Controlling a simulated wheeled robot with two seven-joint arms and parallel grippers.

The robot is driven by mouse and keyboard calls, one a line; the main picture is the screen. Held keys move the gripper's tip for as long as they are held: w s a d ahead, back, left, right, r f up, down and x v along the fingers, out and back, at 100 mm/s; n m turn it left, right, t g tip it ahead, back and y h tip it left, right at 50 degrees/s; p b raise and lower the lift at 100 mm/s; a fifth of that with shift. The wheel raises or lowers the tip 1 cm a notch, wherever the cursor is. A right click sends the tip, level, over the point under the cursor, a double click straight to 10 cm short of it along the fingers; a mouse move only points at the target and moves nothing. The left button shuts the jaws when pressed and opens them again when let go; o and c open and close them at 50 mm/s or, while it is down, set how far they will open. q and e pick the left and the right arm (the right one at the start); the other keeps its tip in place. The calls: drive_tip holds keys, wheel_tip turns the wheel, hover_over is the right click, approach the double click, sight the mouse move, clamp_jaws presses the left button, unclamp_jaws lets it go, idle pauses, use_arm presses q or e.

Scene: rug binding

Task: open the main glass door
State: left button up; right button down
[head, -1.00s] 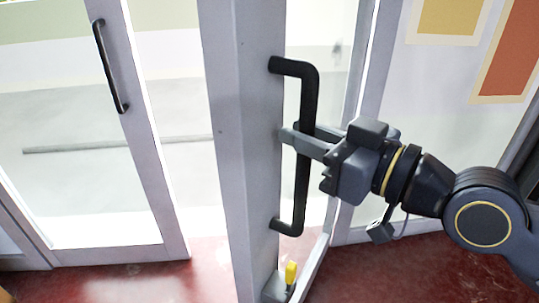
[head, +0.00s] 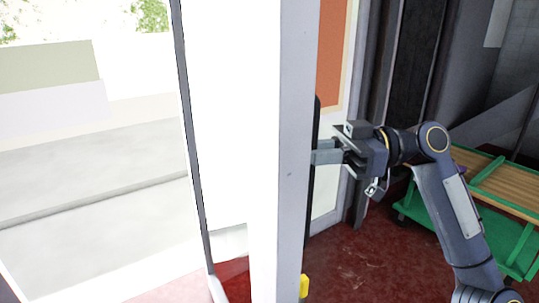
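The main glass door shows nearly edge-on, its pale frame (head: 290,120) standing upright near the middle of the head view. Its black bar handle (head: 317,105) is seen from the side along the right face of the frame, and part of it is hidden behind my fingers. My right gripper (head: 327,152) reaches in from the right with its fingers at the handle and looks shut on it. The far fingertip is hidden. My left gripper is not in view.
Left of the door is a bright opening onto pale paving (head: 90,210) and greenery. A green cart with wooden slats (head: 500,185) stands at the right beside my arm. Red floor (head: 350,265) is clear below the gripper. A yellow piece (head: 304,286) sits low on the door.

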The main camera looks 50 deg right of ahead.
drive_tip(key=shift+s+d+r, duration=0.1)
drive_tip(key=shift+s+d, duration=0.15)
drive_tip(key=shift+d, duration=0.75)
drive_tip(key=c, duration=1.3)
unclamp_jaws()
drive_tip(key=shift+c, duration=0.2)
drive_tip(key=p+v, duration=0.1)
drive_tip(key=v, duration=0.6)
drive_tip(key=shift+s+d, duration=0.25)
